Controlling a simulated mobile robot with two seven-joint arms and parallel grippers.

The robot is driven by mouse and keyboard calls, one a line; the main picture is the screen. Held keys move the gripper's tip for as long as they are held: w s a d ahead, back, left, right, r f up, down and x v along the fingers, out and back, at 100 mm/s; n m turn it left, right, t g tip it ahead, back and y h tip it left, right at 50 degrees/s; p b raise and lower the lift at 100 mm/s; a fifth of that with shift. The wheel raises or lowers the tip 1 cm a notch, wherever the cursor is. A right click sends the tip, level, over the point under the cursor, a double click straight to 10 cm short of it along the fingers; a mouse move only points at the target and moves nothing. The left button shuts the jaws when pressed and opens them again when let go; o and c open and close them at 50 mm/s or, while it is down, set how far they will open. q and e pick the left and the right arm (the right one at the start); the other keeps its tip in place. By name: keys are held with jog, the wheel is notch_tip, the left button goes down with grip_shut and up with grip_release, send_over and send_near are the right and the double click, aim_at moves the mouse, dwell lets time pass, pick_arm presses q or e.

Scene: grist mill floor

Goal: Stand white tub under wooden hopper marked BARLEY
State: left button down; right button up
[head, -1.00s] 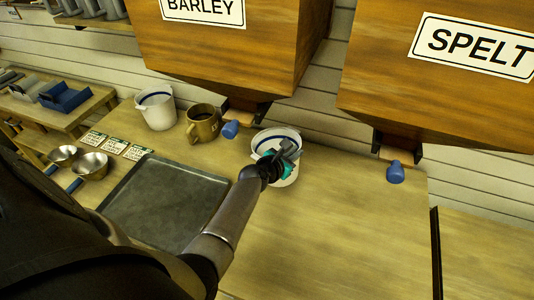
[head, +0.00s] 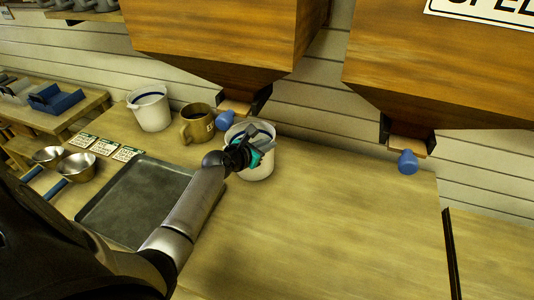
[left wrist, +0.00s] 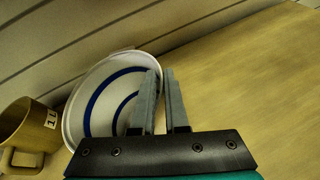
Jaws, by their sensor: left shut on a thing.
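My left gripper (head: 257,150) is shut on the wall of a white tub (head: 258,170) with a blue band inside. In the left wrist view one finger lies over the inside of the tub (left wrist: 98,100) and the other outside it. The tub is upright, in front of and slightly right of the spout of the left wooden hopper (head: 215,45). That hopper showed BARLEY earlier; its label is now out of frame. I cannot tell whether the tub touches the table. Another white tub (head: 152,112) stands farther left. My right gripper is not in view.
A brass mug (head: 197,127) stands just left of the held tub. A blue knob (head: 225,120) is by the left spout. The second hopper (head: 430,70) hangs at right. A grey tray (head: 130,205) and two pans lie left. The table (head: 330,220) is clear at right.

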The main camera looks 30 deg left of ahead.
pick_arm(q)
jog(key=shift+s+f, duration=0.1)
jog(key=shift+f, duration=0.5)
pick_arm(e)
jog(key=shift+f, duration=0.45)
pick_arm(q)
jog(key=c, duration=0.9)
grip_release()
jog(key=shift+r, duration=0.1)
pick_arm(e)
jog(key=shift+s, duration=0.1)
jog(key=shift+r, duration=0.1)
pick_arm(q)
jog(key=shift+p+v, duration=1.8)
jog(key=shift+v, duration=4.2)
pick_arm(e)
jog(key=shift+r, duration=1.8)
